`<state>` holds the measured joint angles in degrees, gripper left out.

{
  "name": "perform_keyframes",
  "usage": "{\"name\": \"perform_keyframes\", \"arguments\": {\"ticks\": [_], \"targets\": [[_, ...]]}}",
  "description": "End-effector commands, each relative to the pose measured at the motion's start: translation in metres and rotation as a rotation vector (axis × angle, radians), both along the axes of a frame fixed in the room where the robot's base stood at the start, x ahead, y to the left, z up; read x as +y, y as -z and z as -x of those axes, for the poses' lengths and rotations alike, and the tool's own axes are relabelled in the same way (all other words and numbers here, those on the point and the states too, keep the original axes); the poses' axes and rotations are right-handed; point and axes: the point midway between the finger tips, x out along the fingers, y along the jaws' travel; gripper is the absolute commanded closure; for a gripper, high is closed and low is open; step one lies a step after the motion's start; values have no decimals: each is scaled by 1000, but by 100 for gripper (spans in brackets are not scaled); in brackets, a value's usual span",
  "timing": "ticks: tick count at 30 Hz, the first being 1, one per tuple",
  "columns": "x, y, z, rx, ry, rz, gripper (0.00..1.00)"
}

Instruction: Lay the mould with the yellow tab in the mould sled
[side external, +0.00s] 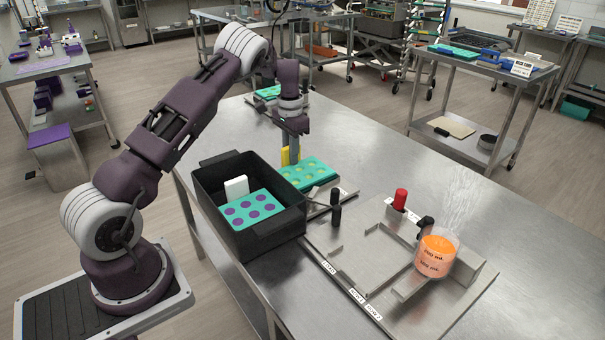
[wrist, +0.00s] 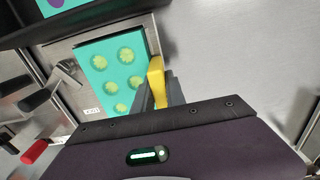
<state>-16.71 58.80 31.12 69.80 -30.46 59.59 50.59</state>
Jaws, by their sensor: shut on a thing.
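The teal mould (side external: 318,174) with the yellow tab (side external: 287,157) is beside the black crate; its cavities look yellow-green. My gripper (side external: 290,158) is shut on the tab at the mould's edge. In the wrist view the mould (wrist: 110,66) lies left of the tab (wrist: 156,84) and my fingers (wrist: 160,96). It looks nearly level, over or on a metal plate with a label reading EXIT; I cannot tell whether it touches. A metal fixture (side external: 330,237) with rails and labels lies to the right in the side view; which part is the mould sled is not clear.
The black crate (side external: 268,226) holds a teal mould with purple cavities and a white tab (side external: 236,187). A black-handled post (side external: 336,207), a red knob (side external: 400,198) and a steaming orange beaker (side external: 437,252) stand at the fixture. Another teal mould (side external: 267,92) lies farther back.

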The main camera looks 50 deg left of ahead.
Motion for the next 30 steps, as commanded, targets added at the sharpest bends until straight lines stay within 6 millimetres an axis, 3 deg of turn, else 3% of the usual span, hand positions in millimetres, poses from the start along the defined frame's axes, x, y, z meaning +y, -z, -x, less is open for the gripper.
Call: {"name": "perform_keyframes", "arguments": {"ticks": [8,17,25,30], "targets": [[0,-15,-1,-5,1,-1,100],[-2,-17,-2,-6,3,1,100],[-2,-55,-3,-10,4,1,100],[-2,-67,-2,-7,3,2,100]]}}
